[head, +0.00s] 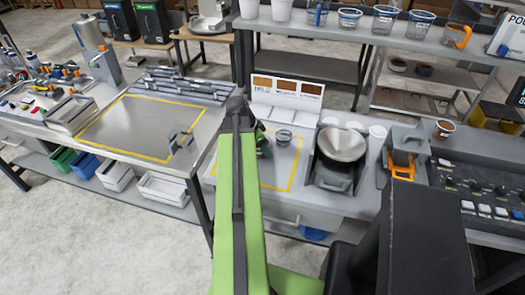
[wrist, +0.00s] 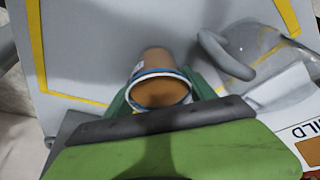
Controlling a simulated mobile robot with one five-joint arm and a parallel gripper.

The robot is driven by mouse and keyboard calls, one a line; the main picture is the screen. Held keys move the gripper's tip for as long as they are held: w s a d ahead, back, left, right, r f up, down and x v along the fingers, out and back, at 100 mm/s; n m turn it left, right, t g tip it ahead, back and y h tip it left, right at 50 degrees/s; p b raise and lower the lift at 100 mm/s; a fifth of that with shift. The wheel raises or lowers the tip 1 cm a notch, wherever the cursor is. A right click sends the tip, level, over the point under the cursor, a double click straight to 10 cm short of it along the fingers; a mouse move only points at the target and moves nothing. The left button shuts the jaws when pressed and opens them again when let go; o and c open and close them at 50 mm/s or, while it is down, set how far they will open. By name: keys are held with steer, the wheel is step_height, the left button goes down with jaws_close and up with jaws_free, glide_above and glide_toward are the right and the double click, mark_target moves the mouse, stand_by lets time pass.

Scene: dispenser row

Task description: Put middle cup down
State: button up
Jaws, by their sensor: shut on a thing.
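A cup (wrist: 162,92) with brown contents and a blue-and-white rim is between the green fingers of my gripper (wrist: 158,84) in the wrist view. My gripper is shut on it. The cup is over the grey counter (wrist: 105,45) with yellow outline lines. I cannot tell whether its base touches the counter. In the head view my green arm hides the cup and most of the gripper; one dark green part of the gripper (head: 263,145) shows beside the arm.
A clear vessel with a grey handle (wrist: 225,58) stands close by. A white sign (head: 287,92) with three brown panels stands behind. A silver bowl on a dark stand (head: 342,146) is to the right. Several cups (head: 349,18) line the upper shelf.

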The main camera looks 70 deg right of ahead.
steer(key=shift+f, duration=0.15)
steer(key=o, duration=1.7)
steer(key=shift+r, duration=0.2)
